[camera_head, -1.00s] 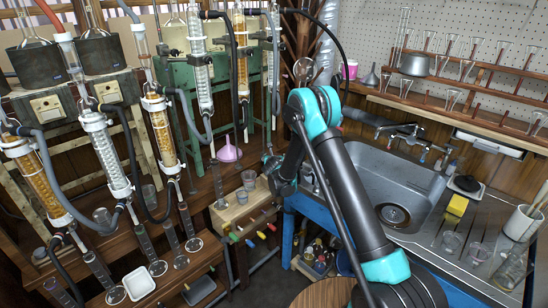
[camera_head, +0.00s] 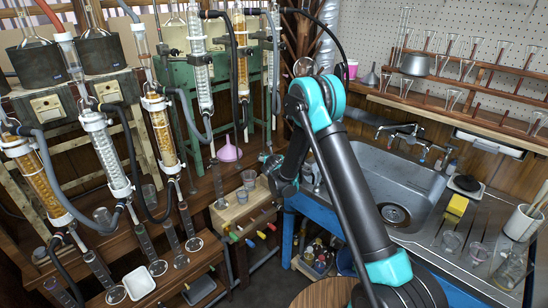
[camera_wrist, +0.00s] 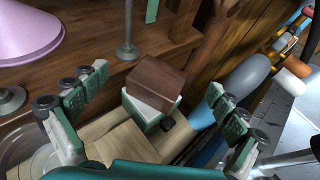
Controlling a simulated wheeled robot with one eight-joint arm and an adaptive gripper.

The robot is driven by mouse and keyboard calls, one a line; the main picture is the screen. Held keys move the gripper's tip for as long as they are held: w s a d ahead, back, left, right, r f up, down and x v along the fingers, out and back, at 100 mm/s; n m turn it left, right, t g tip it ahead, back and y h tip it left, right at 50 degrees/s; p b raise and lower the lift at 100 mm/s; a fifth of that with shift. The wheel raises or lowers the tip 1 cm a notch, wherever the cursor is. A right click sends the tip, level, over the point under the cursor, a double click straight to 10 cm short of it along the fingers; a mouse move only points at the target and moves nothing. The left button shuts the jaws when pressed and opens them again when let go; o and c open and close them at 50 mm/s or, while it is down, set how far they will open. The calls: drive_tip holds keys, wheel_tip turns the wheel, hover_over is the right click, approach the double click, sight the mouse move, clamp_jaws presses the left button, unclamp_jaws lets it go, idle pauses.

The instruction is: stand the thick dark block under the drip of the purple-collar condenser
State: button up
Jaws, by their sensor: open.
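The thick dark block (camera_wrist: 157,78) is brown and shows in the wrist view, lying on a small white-and-green box (camera_wrist: 150,112). My gripper (camera_wrist: 160,90) is open, with one finger left and one right of the block, and nothing is held. I cannot tell the exact gap between fingers and block. In the head view my gripper (camera_head: 272,163) is at the wooden bench near the glass beakers, and the block is not clear there. Several condensers, such as an amber one (camera_head: 160,132) and a clear one (camera_head: 105,155), hang at the left.
A thin metal post (camera_wrist: 127,40) rises behind the block. Glass cylinders (camera_head: 188,225) and a white dish (camera_head: 139,283) stand lower left. The sink (camera_head: 385,180) is at right.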

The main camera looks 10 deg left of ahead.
drive_tip(key=v, duration=0.8)
drive_tip(key=shift+s, duration=0.15)
